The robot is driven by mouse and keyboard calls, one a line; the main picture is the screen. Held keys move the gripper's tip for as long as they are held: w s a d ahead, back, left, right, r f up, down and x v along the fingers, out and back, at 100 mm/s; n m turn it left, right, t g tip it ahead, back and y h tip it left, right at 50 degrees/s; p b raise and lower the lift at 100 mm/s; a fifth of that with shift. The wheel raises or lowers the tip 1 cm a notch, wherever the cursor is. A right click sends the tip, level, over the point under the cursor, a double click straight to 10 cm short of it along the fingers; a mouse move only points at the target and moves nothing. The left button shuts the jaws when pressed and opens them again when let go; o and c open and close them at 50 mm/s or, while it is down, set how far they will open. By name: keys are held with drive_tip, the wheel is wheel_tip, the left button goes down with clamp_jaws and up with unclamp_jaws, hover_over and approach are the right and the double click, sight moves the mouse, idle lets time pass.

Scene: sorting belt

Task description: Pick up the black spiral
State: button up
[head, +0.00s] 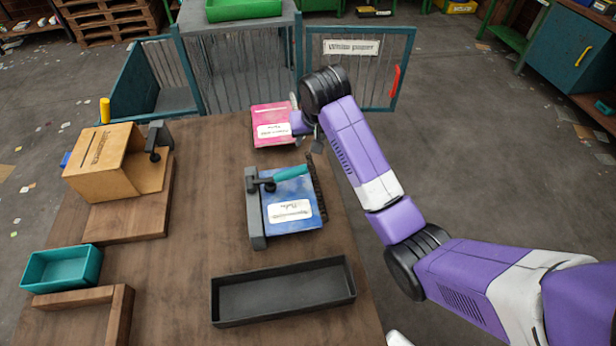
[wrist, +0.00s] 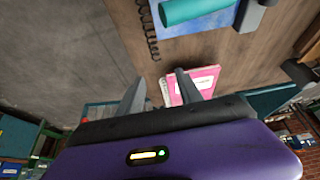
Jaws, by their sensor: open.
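The black spiral (head: 319,190) runs along the right edge of a blue notebook (head: 304,195) and reaches past its far corner. In the wrist view the spiral (wrist: 148,30) is a thin black coil at the top, beside the blue notebook (wrist: 205,24). I cannot tell how much of it is still threaded through the pages. My gripper (head: 314,142) is just beyond the spiral's far end, near the pink notebook. In the wrist view its two grey fingers (wrist: 160,88) are apart, with nothing held between them.
A grey clamp (head: 254,210) with a teal handle holds the blue notebook. A pink notebook (head: 270,117) lies behind it. A black tray (head: 283,300) is in front. A wooden slotted box (head: 100,163) and a teal bin (head: 62,268) stand left. A fence (head: 240,85) borders the table's far side.

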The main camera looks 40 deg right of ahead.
sight(310, 159)
drive_tip(key=shift+s+a+f+g, duration=0.15)
drive_tip(key=shift+s+f+g, duration=0.25)
drive_tip(key=shift+s, duration=0.4)
drive_tip(key=shift+a+p+x, duration=0.2)
drive_tip(key=shift+p+x, duration=0.1)
drive_tip(key=shift+x, duration=1.6)
drive_tip(key=shift+a+p+x, duration=0.2)
drive_tip(key=shift+p+x, duration=0.05)
drive_tip(key=shift+x, duration=1.65)
drive_tip(key=shift+s+f, duration=0.2)
drive_tip(key=shift+f, duration=0.15)
drive_tip(key=shift+c, duration=0.4)
clamp_jaws()
